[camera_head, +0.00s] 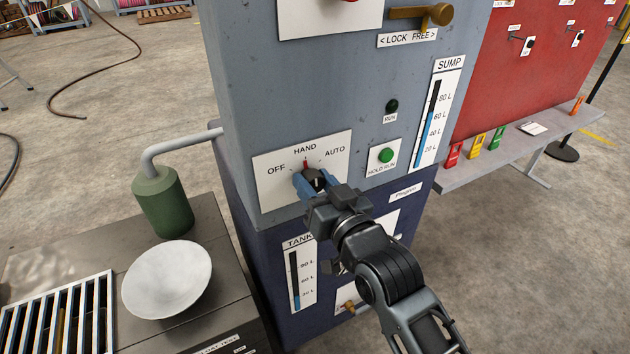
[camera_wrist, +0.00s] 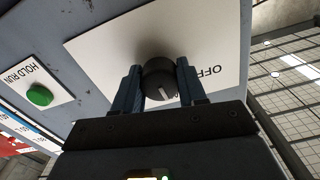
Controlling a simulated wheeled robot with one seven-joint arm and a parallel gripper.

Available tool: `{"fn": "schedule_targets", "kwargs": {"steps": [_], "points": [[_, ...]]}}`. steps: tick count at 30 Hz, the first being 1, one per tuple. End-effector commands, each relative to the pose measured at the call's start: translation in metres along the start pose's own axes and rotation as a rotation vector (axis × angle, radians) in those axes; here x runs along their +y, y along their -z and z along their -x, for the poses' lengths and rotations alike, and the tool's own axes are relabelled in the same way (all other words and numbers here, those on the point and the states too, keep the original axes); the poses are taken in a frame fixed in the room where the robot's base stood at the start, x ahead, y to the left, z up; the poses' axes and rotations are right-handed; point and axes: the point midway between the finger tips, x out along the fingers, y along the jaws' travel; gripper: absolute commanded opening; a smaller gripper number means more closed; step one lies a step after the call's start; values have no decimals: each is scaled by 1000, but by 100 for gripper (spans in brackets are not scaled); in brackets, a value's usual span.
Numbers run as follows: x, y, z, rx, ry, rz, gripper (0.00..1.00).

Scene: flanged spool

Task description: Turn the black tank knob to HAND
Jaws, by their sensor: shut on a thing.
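The black tank knob (camera_wrist: 158,80) sits on a white plate (camera_head: 268,182) marked OFF, HAND and AUTO, on the grey cabinet front. My gripper (camera_wrist: 157,86) is shut on the knob, one blue finger on each side. In the head view, my gripper (camera_head: 314,184) partly covers the knob (camera_head: 318,179). A red mark shows just above the knob, below HAND. The wrist view is upside down; there the knob's white line points down and slightly right, roughly toward the HAND side. Its exact alignment cannot be told, as my gripper hides the HAND label there.
A green HOLD RUN button (camera_head: 386,155) is right of the plate, with a dark RUN lamp (camera_head: 392,106) above. A SUMP gauge (camera_head: 437,115) stands further right, a TANK gauge (camera_head: 296,275) below. A green bottle (camera_head: 163,203) and white bowl (camera_head: 167,280) are at left.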

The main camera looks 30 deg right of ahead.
Motion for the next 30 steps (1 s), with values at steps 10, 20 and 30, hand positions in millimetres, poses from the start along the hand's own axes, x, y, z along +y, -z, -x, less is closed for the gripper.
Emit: {"fn": "schedule_targets", "kwargs": {"steps": [10,20,30], "points": [[0,-1,0,-2,0,-89,11],[0,-1,0,-2,0,-95,11],[0,0,0,-1,0,-94,64]]}}
